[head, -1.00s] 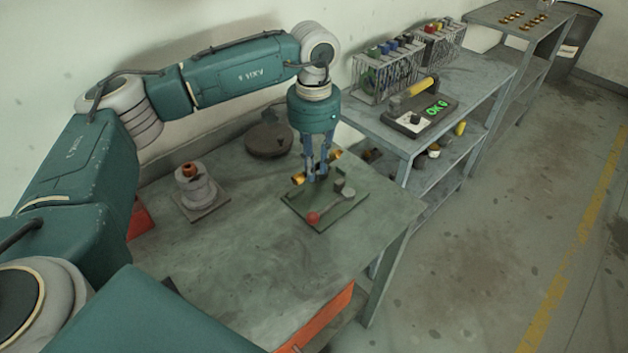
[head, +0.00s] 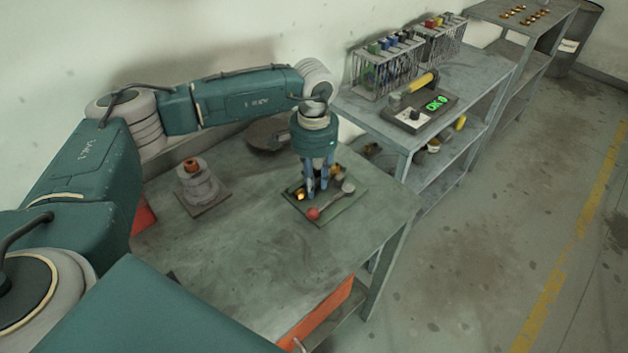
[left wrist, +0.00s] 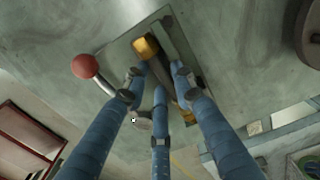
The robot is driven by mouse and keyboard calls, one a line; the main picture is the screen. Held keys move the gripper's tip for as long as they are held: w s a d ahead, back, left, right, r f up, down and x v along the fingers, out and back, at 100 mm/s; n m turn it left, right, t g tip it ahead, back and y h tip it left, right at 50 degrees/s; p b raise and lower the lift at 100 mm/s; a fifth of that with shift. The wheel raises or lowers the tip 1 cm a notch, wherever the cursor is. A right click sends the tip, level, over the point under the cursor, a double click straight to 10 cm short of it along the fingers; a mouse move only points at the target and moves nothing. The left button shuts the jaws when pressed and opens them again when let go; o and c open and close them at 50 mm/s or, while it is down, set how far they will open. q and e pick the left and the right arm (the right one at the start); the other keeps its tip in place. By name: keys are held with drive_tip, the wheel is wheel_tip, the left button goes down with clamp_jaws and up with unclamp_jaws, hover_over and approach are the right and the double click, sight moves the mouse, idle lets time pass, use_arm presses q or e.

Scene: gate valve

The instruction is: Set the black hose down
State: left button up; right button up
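The black hose, a short dark piece with brass ends, lies across the green plate (head: 335,208), among my left gripper's fingers. One brass end (head: 300,196) shows beside the fingers in the head view, and the hose's brass end (left wrist: 147,47) also shows in the left wrist view. My left gripper (head: 317,192) points down, its three blue fingers low over the plate. In the left wrist view my left gripper (left wrist: 158,80) has its fingers spread around the hose and looks open. The fingers hide part of the hose's middle. My right gripper is not in view.
A lever with a red ball (head: 313,214) sits at the plate's front edge. A grey stepped fixture (head: 199,184) stands left on the table, and a dark round disc (head: 266,136) lies behind. A shelf bench (head: 455,90) stands right. The table's front middle is clear.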

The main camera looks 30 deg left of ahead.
use_arm(q)
drive_tip(key=shift+o, duration=0.6)
drive_tip(key=shift+r, duration=0.3)
wheel_tip(320, 180, up, 12)
drive_tip(key=b, duration=0.3)
drive_tip(key=shift+f, duration=0.15)
